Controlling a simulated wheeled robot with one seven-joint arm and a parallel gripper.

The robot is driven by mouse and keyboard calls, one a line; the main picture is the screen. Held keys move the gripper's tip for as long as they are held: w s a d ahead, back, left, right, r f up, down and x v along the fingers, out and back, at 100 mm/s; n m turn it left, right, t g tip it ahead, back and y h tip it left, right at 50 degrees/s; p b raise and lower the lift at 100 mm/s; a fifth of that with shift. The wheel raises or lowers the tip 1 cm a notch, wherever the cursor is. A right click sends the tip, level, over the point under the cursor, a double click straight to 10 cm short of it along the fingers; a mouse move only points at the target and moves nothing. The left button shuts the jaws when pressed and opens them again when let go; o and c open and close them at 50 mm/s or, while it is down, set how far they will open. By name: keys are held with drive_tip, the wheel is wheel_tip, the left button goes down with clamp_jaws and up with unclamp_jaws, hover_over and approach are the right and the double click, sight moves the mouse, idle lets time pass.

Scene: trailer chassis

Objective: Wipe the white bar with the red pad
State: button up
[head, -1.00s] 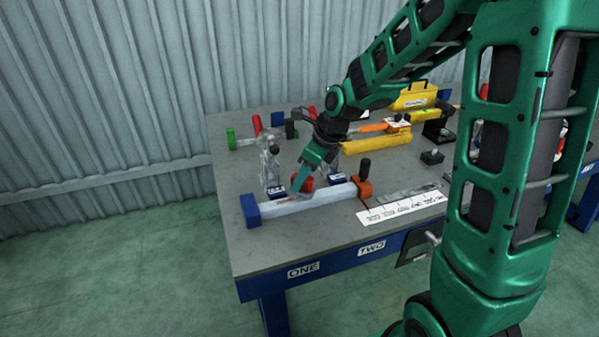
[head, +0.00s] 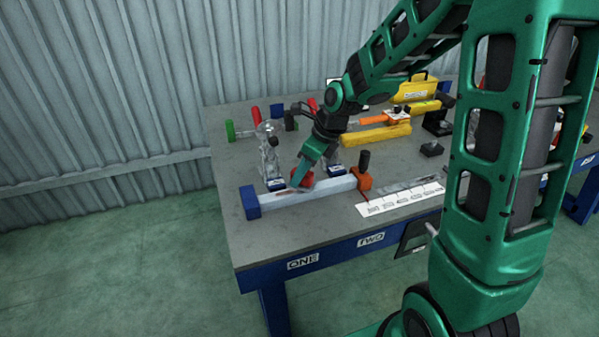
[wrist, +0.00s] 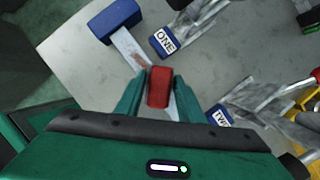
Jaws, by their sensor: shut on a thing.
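The white bar (head: 335,186) lies along the front of the grey table, between a blue end block (head: 249,203) and an orange block (head: 364,179). The red pad (head: 302,177) is between the fingers of my gripper (head: 305,179), low at the middle of the bar. In the wrist view, the red pad (wrist: 158,84) sits between the fingertips of my gripper (wrist: 156,92) and over the white bar (wrist: 126,46). A reddish mark shows on the bar beside the pad, toward the blue block. Contact under the pad is hidden.
Clear clamp-like parts with blue bases marked ONE (wrist: 163,42) and TWO (wrist: 219,117) stand just behind the bar. A white marked strip (head: 400,199) lies front right. A yellow bar (head: 375,136) and a yellow box (head: 416,88) are farther back.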

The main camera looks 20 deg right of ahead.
drive_tip(key=shift+f, duration=0.7)
drive_tip(key=shift+a+r, duration=0.1)
drive_tip(key=shift+a, duration=5.3)
drive_tip(key=shift+c, duration=1.3)
drive_tip(key=shift+s+a, duration=0.1)
drive_tip(key=shift+a, duration=0.1)
clamp_jaws()
drive_tip(key=shift+d, duration=5.65)
